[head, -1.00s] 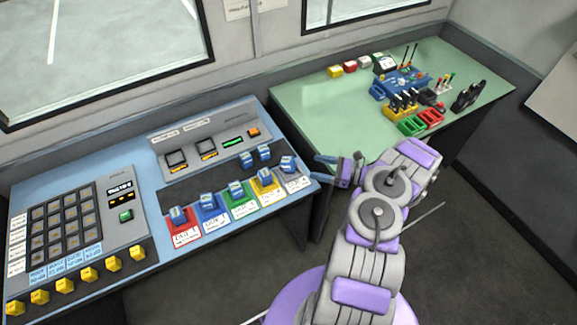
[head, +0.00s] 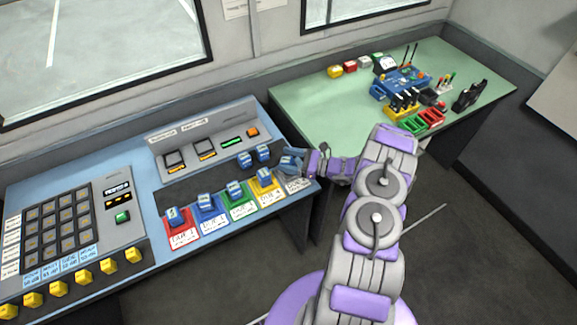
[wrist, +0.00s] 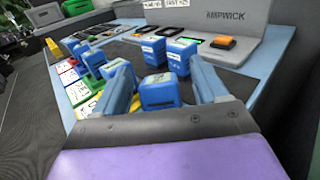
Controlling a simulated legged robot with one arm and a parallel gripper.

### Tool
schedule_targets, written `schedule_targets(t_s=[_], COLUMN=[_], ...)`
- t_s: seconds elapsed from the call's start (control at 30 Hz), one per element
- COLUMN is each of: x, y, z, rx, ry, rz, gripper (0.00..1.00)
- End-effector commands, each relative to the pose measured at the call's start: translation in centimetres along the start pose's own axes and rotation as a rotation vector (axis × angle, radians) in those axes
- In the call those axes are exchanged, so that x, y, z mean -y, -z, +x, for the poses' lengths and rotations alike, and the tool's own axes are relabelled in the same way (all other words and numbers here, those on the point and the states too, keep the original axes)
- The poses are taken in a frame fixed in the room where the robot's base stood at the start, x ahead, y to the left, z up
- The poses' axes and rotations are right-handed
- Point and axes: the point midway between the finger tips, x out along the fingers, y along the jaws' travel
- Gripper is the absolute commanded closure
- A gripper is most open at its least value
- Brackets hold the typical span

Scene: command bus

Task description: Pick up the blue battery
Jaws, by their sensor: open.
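Several blue batteries stand on the blue console. One blue battery (wrist: 160,93) stands between the two blue fingers of my gripper (wrist: 160,84) in the wrist view, with a visible gap to the right finger. My gripper (head: 292,164) is open at the console's right end in the head view, beside the white label, and mostly hides that battery there. Two more blue batteries, one left (head: 245,160) and one right (head: 263,153), stand just behind and to the left. Others stand by the red (head: 173,216), blue (head: 205,203), green (head: 235,190) and yellow (head: 264,176) labels.
The console (head: 150,200) also carries a keypad (head: 60,222) and yellow knobs (head: 83,277). A raised panel (head: 210,143) with an orange button stands behind the batteries. A green table (head: 310,110) at the right holds tools and small bins; its left part is clear.

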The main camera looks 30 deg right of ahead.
Motion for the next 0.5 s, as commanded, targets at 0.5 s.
schedule_targets(t_s=[0.5], x=[-0.05], y=[0.00], z=[0.04], rx=[0.001], ry=[0.000], rz=[0.002], gripper=[0.57])
